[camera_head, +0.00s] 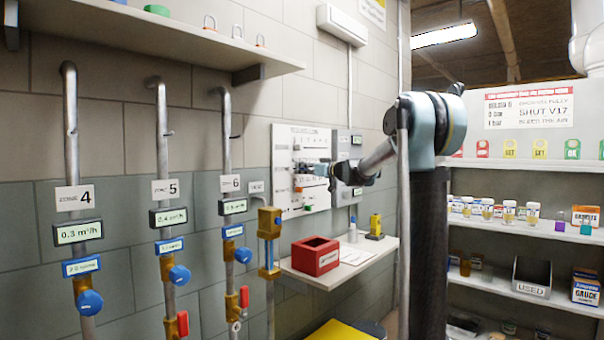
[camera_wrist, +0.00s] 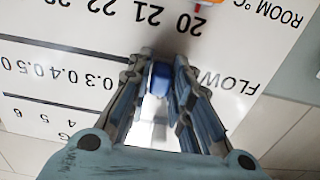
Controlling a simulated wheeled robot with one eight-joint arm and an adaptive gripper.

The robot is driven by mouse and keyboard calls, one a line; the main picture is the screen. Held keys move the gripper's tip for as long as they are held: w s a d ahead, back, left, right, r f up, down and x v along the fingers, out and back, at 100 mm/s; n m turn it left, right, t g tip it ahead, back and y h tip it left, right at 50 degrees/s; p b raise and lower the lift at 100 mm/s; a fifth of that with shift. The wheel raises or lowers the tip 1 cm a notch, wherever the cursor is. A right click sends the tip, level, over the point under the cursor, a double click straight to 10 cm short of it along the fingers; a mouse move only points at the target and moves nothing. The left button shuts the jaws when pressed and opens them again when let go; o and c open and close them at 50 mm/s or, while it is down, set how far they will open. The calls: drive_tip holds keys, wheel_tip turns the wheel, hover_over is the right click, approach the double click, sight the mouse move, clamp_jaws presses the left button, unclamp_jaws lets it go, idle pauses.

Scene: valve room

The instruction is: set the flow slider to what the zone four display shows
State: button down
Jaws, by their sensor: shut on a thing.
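The zone 4 display (camera_head: 78,232) on the left pipe reads 0.3 m³/h. The white slider panel (camera_head: 287,143) is on the wall. My gripper (camera_head: 326,170) is at the panel. In the wrist view my gripper (camera_wrist: 160,80) is shut on the blue flow slider knob (camera_wrist: 161,68), in the row marked FLOW. The panel appears upside down there. The knob sits between the FLOW label (camera_wrist: 228,82) and the 0.3 mark (camera_wrist: 100,82). The scale rises leftward past 0.4 and 0.5. The fingers hide the marks right at the knob.
The ROOM °C row with 20, 21 and 22 (camera_wrist: 155,15) lies above the flow row in the wrist view; an orange-red piece shows at its top edge. A shelf (camera_head: 375,255) below the panel holds a red box (camera_head: 315,256). Zone 5 and 6 displays hang beside zone 4.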

drive_tip(key=w+d, duration=0.4)
drive_tip(key=w, duration=0.1)
drive_tip(key=shift+w+d, duration=0.2)
drive_tip(key=shift+w, duration=0.1)
drive_tip(key=c, duration=1.5)
unclamp_jaws()
drive_tip(key=v, duration=1.2)
drive_tip(key=shift+f, duration=0.1)
